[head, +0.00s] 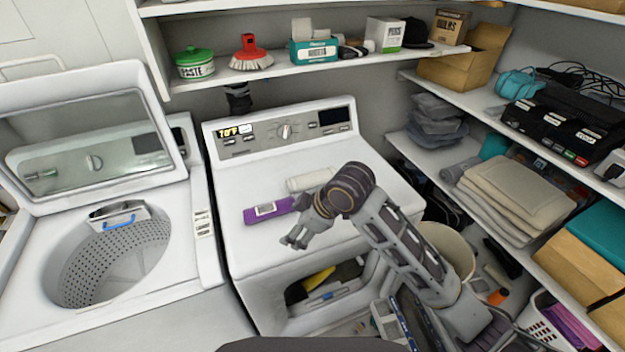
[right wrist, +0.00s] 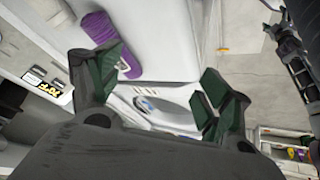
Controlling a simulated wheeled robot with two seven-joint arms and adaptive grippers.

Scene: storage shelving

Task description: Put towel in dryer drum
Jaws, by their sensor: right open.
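A purple rolled cloth with a pale label (head: 268,210) lies on top of the white dryer (head: 262,165). A white roll (head: 312,179) lies behind it, partly hidden by my right arm. My right gripper (head: 294,238) is open and empty, above the dryer top's front edge, just right of and nearer than the purple roll. In the right wrist view the purple roll (right wrist: 112,45) lies beyond the left finger of the gripper (right wrist: 160,92), not between the fingers. My left gripper is out of view.
A top-loading washer (head: 205,250) with its lid up stands left of the dryer. A shelf (head: 290,72) with a brush and boxes hangs above. Shelves with folded linens (head: 520,190) line the right. A bin (head: 448,243) and clutter crowd the floor right of the dryer.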

